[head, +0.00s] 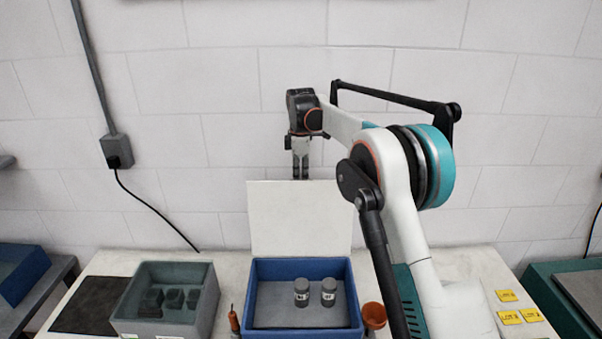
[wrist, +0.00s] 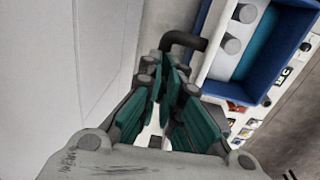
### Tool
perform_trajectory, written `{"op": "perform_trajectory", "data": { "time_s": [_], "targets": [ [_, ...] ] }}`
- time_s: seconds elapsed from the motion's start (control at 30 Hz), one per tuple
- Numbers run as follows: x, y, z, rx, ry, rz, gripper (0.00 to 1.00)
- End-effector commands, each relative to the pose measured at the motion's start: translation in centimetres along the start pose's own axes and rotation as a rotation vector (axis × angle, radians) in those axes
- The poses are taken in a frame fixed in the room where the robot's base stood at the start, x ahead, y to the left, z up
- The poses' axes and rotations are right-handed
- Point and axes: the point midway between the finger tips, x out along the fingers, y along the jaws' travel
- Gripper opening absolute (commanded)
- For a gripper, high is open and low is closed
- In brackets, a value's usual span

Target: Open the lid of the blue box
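The blue box (head: 257,309) stands on the bench at the front centre. Its pale flat lid (head: 299,218) stands upright along the box's back edge, and the box is open at the top. Two grey capped jars (head: 302,292) stand inside. The box also shows in the wrist view (wrist: 292,45), at the upper right. My gripper (head: 300,174) points down behind the lid's top edge, which hides its tips in the head view. In the wrist view its teal-padded fingers (wrist: 174,78) come close together with nothing seen between them. A dark curved handle (wrist: 185,40) shows just beyond the tips.
A grey bin (head: 207,292) with dark blocks stands left of the box. An orange-handled tool (head: 234,318) is between them. An orange cup (head: 374,315) is right of the box, and yellow labels (head: 509,317) lie farther right. The tiled wall (head: 230,80) rises behind the bench.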

Motion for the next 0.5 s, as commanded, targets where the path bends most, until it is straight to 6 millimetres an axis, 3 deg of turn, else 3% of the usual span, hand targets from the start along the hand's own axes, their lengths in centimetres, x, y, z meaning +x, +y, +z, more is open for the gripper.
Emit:
{"op": "perform_trajectory", "data": {
  "time_s": [0.03, 0.33, 0.47, 0.5],
  "targets": [
    [2.23, -0.18, 0.4, 0.001, -0.006, -0.012, 0.0],
    [2.25, -0.19, 0.34, -0.001, -0.006, -0.012, 0.0],
    [2.26, -0.2, 0.31, -0.001, -0.006, -0.012, 0.31],
    [2.25, -0.2, 0.32, -0.001, -0.006, -0.012, 0.31]
  ]
}}
